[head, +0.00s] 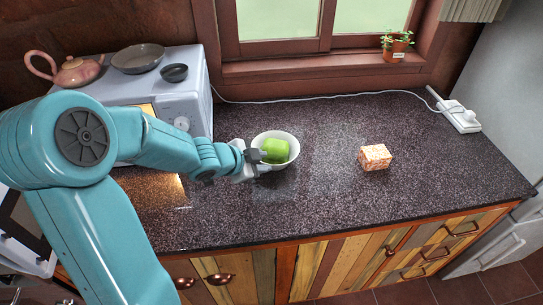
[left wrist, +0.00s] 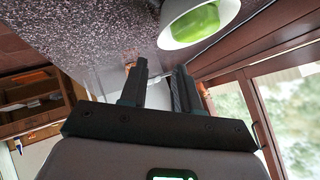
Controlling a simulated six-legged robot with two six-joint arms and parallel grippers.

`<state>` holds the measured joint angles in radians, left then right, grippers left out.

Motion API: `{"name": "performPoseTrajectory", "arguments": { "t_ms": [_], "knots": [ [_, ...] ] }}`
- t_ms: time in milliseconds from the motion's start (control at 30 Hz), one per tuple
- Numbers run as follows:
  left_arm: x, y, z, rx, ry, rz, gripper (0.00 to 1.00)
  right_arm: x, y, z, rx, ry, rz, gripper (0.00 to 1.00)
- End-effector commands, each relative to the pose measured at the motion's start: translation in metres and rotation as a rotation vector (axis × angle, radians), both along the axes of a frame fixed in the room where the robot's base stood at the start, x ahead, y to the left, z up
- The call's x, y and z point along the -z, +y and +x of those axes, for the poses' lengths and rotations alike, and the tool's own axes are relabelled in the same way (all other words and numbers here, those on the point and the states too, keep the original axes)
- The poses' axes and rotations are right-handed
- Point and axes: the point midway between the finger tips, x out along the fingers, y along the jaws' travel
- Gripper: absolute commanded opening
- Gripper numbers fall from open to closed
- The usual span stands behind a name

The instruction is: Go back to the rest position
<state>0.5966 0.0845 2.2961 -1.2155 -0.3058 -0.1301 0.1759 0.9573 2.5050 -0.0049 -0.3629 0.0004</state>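My left arm comes in from the left in the head view. Its gripper (head: 260,162) is at the left side of a white bowl (head: 293,140). A green block-like thing (head: 275,150) lies in the bowl. In the left wrist view the two fingers (left wrist: 158,85) stand apart with a gap and nothing between them. The bowl (left wrist: 170,42) with the green thing (left wrist: 195,25) shows beyond the fingertips at the top of that view. I cannot tell whether a finger touches the bowl. My right gripper is in neither view.
An orange-and-white brick-patterned block (head: 375,157) sits on the dark speckled counter (head: 330,205). A white microwave (head: 190,90) with a teapot (head: 75,70) and dark dishes (head: 138,58) is at the left. A power strip (head: 460,117) and a potted plant (head: 395,50) are at the right.

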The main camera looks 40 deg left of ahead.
Motion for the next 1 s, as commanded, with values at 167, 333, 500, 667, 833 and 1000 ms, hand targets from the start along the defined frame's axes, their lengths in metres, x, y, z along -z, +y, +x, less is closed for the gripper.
{"name": "performPoseTrajectory", "arguments": {
  "t_ms": [167, 333, 500, 667, 833, 1000],
  "knots": [
    [-0.012, 0.001, -0.013, -0.001, -0.001, 0.000, 0.31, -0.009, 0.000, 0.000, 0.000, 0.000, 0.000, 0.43],
    [-0.011, 0.001, -0.014, -0.001, 0.000, -0.001, 0.31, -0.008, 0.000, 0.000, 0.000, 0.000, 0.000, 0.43],
    [-0.011, 0.001, -0.014, 0.000, 0.000, 0.000, 0.31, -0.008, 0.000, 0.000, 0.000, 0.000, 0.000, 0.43],
    [-0.011, 0.001, -0.014, 0.000, 0.000, 0.000, 0.31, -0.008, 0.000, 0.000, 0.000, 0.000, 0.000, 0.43],
    [-0.011, 0.001, -0.014, 0.000, 0.000, 0.000, 0.31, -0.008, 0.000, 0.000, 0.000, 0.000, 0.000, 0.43],
    [-0.011, 0.001, -0.016, 0.000, 0.000, 0.000, 0.31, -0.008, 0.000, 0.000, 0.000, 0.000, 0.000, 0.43]
  ]
}}
